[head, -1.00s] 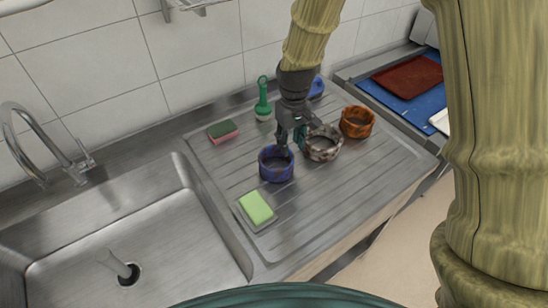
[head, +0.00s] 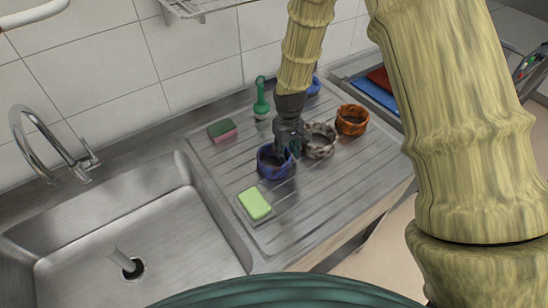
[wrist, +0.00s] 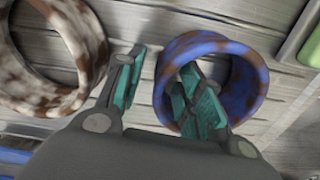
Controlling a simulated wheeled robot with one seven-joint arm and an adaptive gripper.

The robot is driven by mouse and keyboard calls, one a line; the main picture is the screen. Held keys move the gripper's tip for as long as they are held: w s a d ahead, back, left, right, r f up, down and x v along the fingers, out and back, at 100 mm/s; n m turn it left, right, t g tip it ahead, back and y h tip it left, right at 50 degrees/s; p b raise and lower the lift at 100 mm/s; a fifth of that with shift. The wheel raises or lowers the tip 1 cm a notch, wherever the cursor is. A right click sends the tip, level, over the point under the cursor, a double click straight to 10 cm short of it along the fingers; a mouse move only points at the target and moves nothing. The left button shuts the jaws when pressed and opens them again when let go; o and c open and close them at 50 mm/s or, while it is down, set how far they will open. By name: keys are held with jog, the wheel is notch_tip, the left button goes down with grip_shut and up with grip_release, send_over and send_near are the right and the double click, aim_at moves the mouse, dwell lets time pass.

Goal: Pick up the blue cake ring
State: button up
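The blue cake ring (head: 268,172), blue with brown patches, stands on the ribbed steel drainboard beside the sink. It also shows in the wrist view (wrist: 258,85). My gripper (head: 286,151) is over the ring's right side in the head view. In the wrist view my gripper (wrist: 163,92) is open, with teal finger pads on either side of the ring's near wall. One finger appears within the ring's opening and the other is outside it, towards the brown-and-white ring. Whether either pad touches the wall cannot be told.
A brown-and-white ring (head: 322,147) stands close on the right, with an orange-brown ring (head: 352,120) beyond it. A green sponge (head: 255,204) lies in front, a pink-and-green sponge (head: 222,131) behind left, and a green-handled brush (head: 261,99) behind. The sink (head: 80,242) is left.

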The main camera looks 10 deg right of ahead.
jog(key=shift+s+f, duration=0.15)
jog(key=shift+s, duration=0.1)
jog(key=shift+w+f, duration=0.1)
jog(key=shift+w, duration=0.05)
jog(key=shift+c, duration=0.2)
grip_shut()
